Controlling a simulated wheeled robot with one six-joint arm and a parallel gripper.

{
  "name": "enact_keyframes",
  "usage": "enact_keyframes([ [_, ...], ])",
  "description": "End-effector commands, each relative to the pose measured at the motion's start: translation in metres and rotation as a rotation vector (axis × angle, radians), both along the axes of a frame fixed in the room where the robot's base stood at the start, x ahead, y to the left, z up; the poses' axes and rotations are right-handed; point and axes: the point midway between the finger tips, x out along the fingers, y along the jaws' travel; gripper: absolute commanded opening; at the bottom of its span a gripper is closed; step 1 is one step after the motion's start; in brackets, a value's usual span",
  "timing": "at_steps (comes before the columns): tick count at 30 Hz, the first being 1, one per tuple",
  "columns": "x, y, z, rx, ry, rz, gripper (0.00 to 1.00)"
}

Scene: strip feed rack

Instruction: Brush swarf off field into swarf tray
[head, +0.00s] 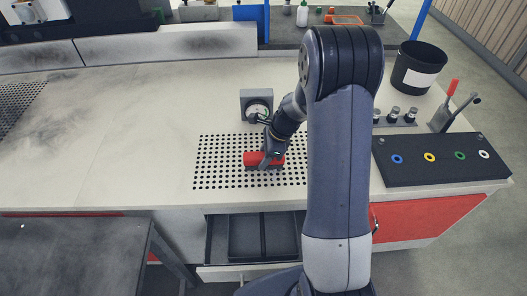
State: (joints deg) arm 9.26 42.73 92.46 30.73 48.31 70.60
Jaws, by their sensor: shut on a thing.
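The field (215,172) is a patch of dark holes in the pale bench top. My gripper (267,160) is over the field, shut on a red block-shaped thing (250,158), which looks like the brush. The brush is low over the holes; I cannot tell whether it touches them. My gripper and arm hide part of it and the right part of the field. No swarf can be made out at this size. A dark open tray with dividers (216,240) sits below the bench's front edge, under the field; it may be the swarf tray.
A grey block with a round dial (257,104) stands just behind the field. To the right are a dark panel with coloured rings (440,170), a black bin (418,70) and a red-handled lever (446,108). The bench left of the field is clear.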

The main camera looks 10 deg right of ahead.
Motion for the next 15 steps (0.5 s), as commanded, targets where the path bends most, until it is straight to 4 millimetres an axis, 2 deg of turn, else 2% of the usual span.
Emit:
enact_keyframes([
  [10, -0.014, 0.003, 0.000, 0.001, 0.000, 0.000, 0.18],
  [15, -0.027, 0.006, 0.000, 0.000, 0.000, 0.000, 0.18],
])
